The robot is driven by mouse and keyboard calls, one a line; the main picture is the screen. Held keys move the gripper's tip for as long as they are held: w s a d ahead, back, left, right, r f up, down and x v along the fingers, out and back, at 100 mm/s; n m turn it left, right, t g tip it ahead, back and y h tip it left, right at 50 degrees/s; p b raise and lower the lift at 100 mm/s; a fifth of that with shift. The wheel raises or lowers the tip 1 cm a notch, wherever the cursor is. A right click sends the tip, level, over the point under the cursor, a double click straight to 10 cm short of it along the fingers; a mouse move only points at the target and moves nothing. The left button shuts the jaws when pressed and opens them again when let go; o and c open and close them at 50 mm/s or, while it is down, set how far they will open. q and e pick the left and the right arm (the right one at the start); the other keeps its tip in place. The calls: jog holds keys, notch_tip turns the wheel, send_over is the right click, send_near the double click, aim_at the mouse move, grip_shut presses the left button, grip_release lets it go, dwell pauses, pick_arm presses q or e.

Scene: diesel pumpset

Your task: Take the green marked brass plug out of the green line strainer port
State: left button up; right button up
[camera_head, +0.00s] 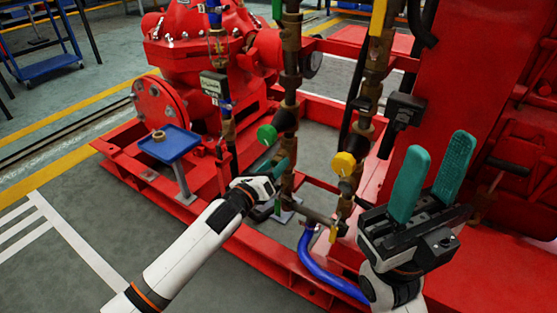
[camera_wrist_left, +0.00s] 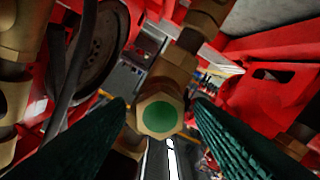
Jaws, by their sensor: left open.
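The green marked brass plug (camera_wrist_left: 158,117) shows in the left wrist view as a brass hexagon with a green round face, seated on brass pipework (camera_wrist_left: 172,75). My left gripper (camera_wrist_left: 160,108) is open, with its teal fingers on either side of the plug; I cannot tell whether they touch it. In the head view my left gripper (camera_head: 279,165) is at the green line, just below a green round part (camera_head: 267,134). I cannot pick out the plug for certain there. My right gripper (camera_head: 432,165) is open and empty at the right, its teal fingers apart and pointing up.
A small blue tray (camera_head: 185,151) on a post holds a brass piece (camera_head: 158,135). A yellow round part (camera_head: 343,163) marks the neighbouring pipe line. A blue hose (camera_head: 316,270) curves below. The red frame and a red panel (camera_head: 470,80) bound the space.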

pick_arm(q)
grip_shut()
jog(key=shift+p, duration=0.3)
jog(key=n, duration=2.4)
jog(key=shift+r, duration=0.1)
jog(key=shift+p, duration=0.35)
